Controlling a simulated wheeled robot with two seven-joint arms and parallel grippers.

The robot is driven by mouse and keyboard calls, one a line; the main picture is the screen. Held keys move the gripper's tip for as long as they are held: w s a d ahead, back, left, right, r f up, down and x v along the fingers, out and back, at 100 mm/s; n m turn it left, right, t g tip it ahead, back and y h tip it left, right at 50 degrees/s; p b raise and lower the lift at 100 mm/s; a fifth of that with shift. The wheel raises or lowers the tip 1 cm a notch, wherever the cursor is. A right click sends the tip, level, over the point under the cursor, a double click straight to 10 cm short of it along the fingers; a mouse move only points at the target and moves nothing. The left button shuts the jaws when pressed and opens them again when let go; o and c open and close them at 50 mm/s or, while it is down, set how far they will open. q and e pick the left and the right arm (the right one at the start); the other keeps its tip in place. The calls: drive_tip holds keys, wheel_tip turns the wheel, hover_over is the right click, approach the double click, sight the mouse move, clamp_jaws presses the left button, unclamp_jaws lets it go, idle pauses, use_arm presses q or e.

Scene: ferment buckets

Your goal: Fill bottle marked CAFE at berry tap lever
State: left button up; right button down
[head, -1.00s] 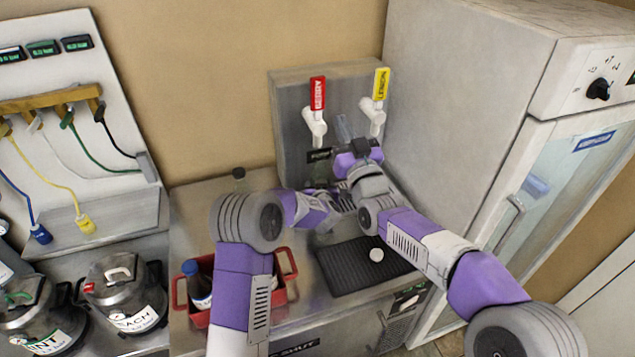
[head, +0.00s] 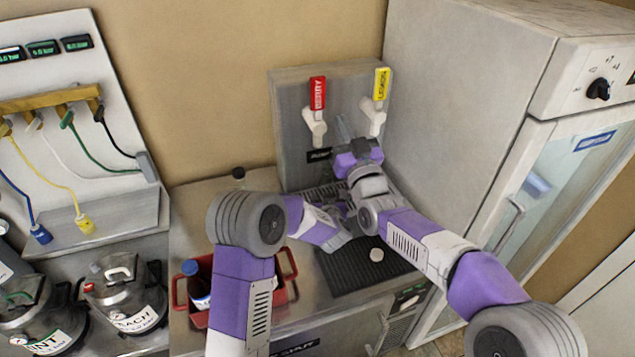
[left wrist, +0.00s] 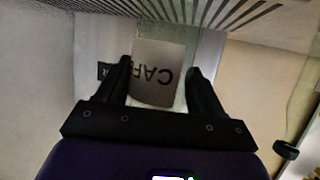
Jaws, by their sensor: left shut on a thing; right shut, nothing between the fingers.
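The CAFE bottle (left wrist: 155,75) is between the fingers of my left gripper (left wrist: 160,85) in the left wrist view, its label upside down there. In the head view that gripper and bottle are largely hidden behind my right arm, above the front of the drip grate (head: 318,196). How full the bottle is, I cannot tell. The red BERRY lever (head: 317,93) stands upright above its white tap (head: 315,127). My right gripper (head: 345,138) is shut and empty, in front of the dispenser between the two taps and below the levers.
The yellow LEMON lever (head: 381,84) stands upright at the right. A black mat (head: 340,270) with a white round cap (head: 376,254) lies in front. A red crate (head: 286,268) holds a blue-capped bottle (head: 198,290). A tall fridge (head: 470,120) bounds the right side.

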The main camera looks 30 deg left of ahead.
use_arm(q)
drive_tip(key=s+d, duration=0.4)
drive_tip(key=d, duration=0.1)
drive_tip(key=shift+s+d, duration=0.25)
drive_tip(key=shift+s, duration=0.1)
idle(0.6)
